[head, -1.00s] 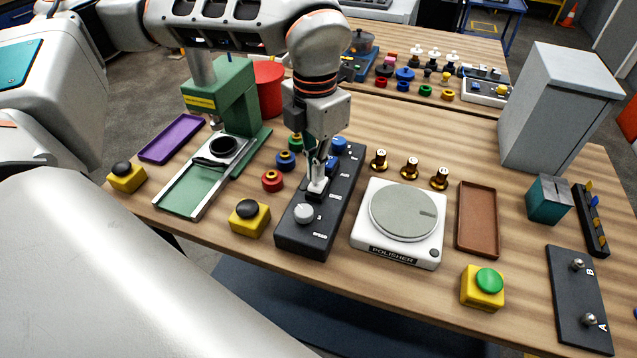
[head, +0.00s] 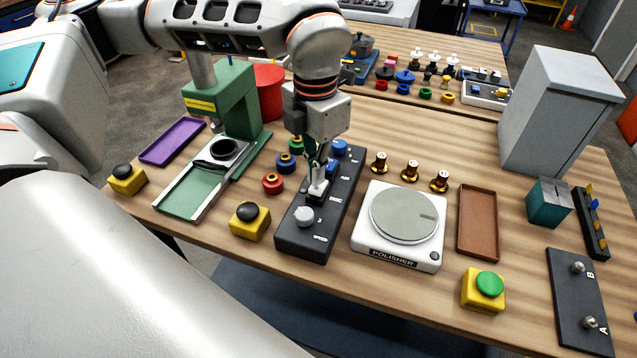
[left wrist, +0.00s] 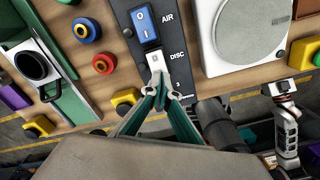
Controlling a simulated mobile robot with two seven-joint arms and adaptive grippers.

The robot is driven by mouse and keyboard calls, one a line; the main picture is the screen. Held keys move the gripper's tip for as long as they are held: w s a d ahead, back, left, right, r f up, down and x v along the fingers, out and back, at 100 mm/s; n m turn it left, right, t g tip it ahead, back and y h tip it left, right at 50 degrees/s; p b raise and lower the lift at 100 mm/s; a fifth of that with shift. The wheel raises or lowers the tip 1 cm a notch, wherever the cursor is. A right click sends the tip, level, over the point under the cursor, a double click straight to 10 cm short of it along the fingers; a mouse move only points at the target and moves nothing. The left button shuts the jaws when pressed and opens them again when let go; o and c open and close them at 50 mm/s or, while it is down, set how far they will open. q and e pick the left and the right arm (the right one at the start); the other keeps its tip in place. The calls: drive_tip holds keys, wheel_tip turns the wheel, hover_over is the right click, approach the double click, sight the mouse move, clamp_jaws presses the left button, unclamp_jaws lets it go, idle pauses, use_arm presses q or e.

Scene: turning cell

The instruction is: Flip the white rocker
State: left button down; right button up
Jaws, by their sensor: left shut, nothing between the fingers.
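The white rocker (head: 317,192), beside the DISC label, sits on the dark control box (head: 296,243) and is partly hidden by my fingers. It also shows at the fingertips in the left wrist view (left wrist: 155,58). My left gripper (head: 319,179) points down at it from above, shut with nothing between the fingers. The tips look to be at or touching the rocker; exact contact and which side is pressed I cannot tell. My right gripper is not clearly seen.
The blue rocker (left wrist: 143,23) by the AIR label is just beyond. A white SPEED knob (head: 304,216) is nearer, a blue knob (head: 339,146) at the far end. The polisher (head: 400,255) stands right, a yellow button box (head: 249,226) left.

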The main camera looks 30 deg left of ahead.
sight(316, 189)
use_arm(q)
drive_tip(key=shift+f+b, duration=0.85)
drive_tip(key=shift+f, duration=0.4)
idle(0.8)
drive_tip(key=shift+r+p, duration=1.35)
drive_tip(key=shift+r, duration=0.7)
drive_tip(key=shift+r+p, duration=0.95)
drive_tip(key=shift+r, duration=0.6)
drive_tip(key=shift+f, duration=0.1)
